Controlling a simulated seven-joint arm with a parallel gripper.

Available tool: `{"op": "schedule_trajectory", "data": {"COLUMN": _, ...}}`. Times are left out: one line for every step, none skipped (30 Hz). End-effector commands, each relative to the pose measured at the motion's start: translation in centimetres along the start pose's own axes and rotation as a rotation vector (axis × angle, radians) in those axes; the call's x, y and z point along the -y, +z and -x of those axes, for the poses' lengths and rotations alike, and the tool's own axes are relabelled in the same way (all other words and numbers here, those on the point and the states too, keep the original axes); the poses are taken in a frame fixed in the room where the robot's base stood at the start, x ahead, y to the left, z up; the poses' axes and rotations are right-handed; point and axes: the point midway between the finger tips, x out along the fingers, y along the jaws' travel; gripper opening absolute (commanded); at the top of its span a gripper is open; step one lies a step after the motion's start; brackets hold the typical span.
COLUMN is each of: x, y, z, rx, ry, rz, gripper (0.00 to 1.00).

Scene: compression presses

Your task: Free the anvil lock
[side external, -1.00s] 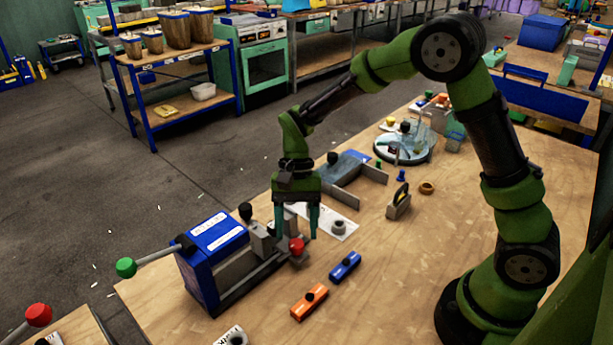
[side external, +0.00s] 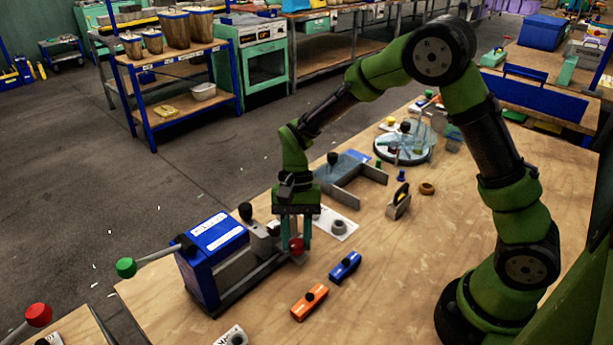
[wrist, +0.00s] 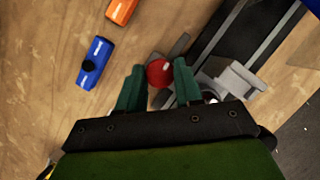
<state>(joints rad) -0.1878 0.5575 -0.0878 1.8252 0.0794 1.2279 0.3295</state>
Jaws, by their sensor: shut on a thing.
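The press (side external: 222,262) is a blue body with a grey bed at the front left of the bench. A red knob (side external: 297,246) sits at the right end of the bed, where the anvil lock appears to be. My gripper (side external: 295,248) points down over that end, its green fingers on either side of the knob. In the wrist view the red knob (wrist: 160,72) lies between the fingertips of my gripper (wrist: 159,75), closed in on it. The knob's stem and the lock mechanism are mostly hidden.
A green-knobbed lever (side external: 126,267) sticks out left from the press. An orange block (side external: 309,301) and a blue block (side external: 345,266) lie right of the press. A grey bracket (side external: 360,178) and a round glass-covered fixture (side external: 404,146) stand farther back. The bench's right middle is clear.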

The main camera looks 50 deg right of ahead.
Motion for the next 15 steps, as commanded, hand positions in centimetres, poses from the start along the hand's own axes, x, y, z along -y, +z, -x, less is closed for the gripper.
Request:
{"op": "schedule_trajectory", "data": {"x": 0.03, "y": -0.01, "z": -0.02, "rx": 0.001, "ry": 0.01, "rz": 0.021, "gripper": 0.04}}
{"op": "schedule_trajectory", "data": {"x": 0.03, "y": 0.0, "z": -0.03, "rx": 0.001, "ry": 0.017, "rz": 0.038, "gripper": 0.04}}
{"op": "schedule_trajectory", "data": {"x": 0.04, "y": 0.01, "z": -0.03, "rx": 0.001, "ry": 0.022, "rz": 0.051, "gripper": 0.04}}
{"op": "schedule_trajectory", "data": {"x": 0.04, "y": 0.02, "z": -0.03, "rx": 0.001, "ry": 0.023, "rz": 0.053, "gripper": 0.04}}
{"op": "schedule_trajectory", "data": {"x": 0.03, "y": 0.02, "z": -0.03, "rx": 0.001, "ry": 0.022, "rz": 0.052, "gripper": 0.04}}
{"op": "schedule_trajectory", "data": {"x": 0.03, "y": 0.03, "z": -0.03, "rx": 0.001, "ry": 0.022, "rz": 0.052, "gripper": 0.04}}
{"op": "schedule_trajectory", "data": {"x": 0.03, "y": 0.03, "z": -0.03, "rx": 0.001, "ry": 0.022, "rz": 0.052, "gripper": 0.04}}
{"op": "schedule_trajectory", "data": {"x": 0.03, "y": 0.03, "z": -0.04, "rx": 0.0, "ry": 0.022, "rz": 0.053, "gripper": 0.04}}
{"op": "schedule_trajectory", "data": {"x": 0.03, "y": 0.04, "z": -0.04, "rx": 0.0, "ry": 0.022, "rz": 0.053, "gripper": 0.04}}
{"op": "schedule_trajectory", "data": {"x": 0.03, "y": 0.04, "z": -0.04, "rx": 0.0, "ry": 0.022, "rz": 0.053, "gripper": 0.39}}
{"op": "schedule_trajectory", "data": {"x": 0.03, "y": 0.04, "z": -0.04, "rx": 0.0, "ry": 0.022, "rz": 0.053, "gripper": 0.44}}
{"op": "schedule_trajectory", "data": {"x": 0.03, "y": 0.04, "z": -0.04, "rx": 0.0, "ry": 0.022, "rz": 0.052, "gripper": 0.5}}
{"op": "schedule_trajectory", "data": {"x": 0.03, "y": 0.04, "z": -0.04, "rx": 0.0, "ry": 0.022, "rz": 0.052, "gripper": 0.55}}
{"op": "schedule_trajectory", "data": {"x": 0.03, "y": 0.04, "z": -0.03, "rx": 0.0, "ry": 0.022, "rz": 0.052, "gripper": 0.59}}
{"op": "schedule_trajectory", "data": {"x": 0.03, "y": 0.03, "z": -0.03, "rx": 0.0, "ry": 0.022, "rz": 0.052, "gripper": 0.6}}
